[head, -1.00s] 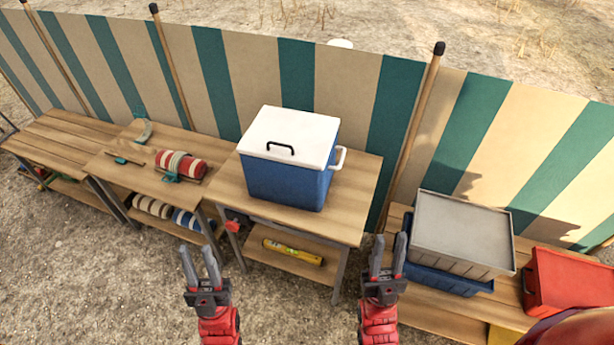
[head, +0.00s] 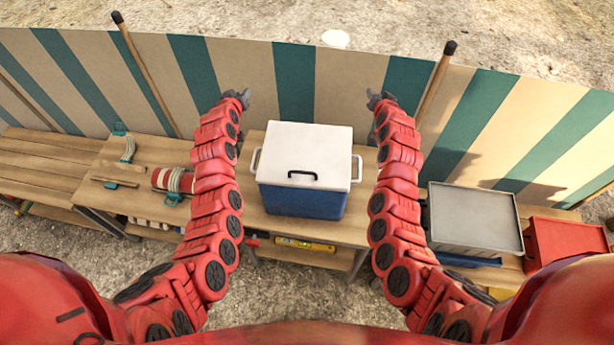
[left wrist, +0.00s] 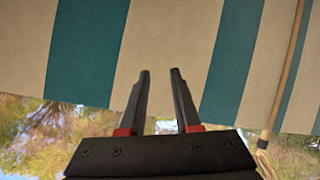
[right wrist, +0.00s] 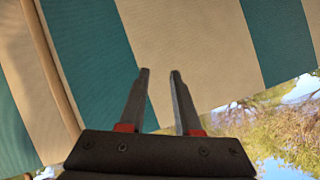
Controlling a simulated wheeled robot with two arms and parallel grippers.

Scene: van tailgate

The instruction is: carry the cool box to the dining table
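The cool box (head: 303,203) is blue with a white lid, a black lid handle and a white handle on each side. It stands upright on a wooden table in the middle of the head view. My left gripper (head: 238,97) is beyond and left of it, near the striped screen; the left wrist view shows its fingers (left wrist: 160,80) apart and empty. My right gripper (head: 376,98) is beyond and right of it; the right wrist view shows its fingers (right wrist: 160,80) apart and empty. Neither arm visibly touches the box. No dining table is identifiable.
The striped screen (head: 294,80) stands close behind the tables. A left bench (head: 140,200) holds a rolled red and cream bundle (head: 174,181) and small tools. At right are a grey lidded crate (head: 475,220) and a red crate (head: 565,245). A yellow item (head: 305,245) lies on the lower shelf.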

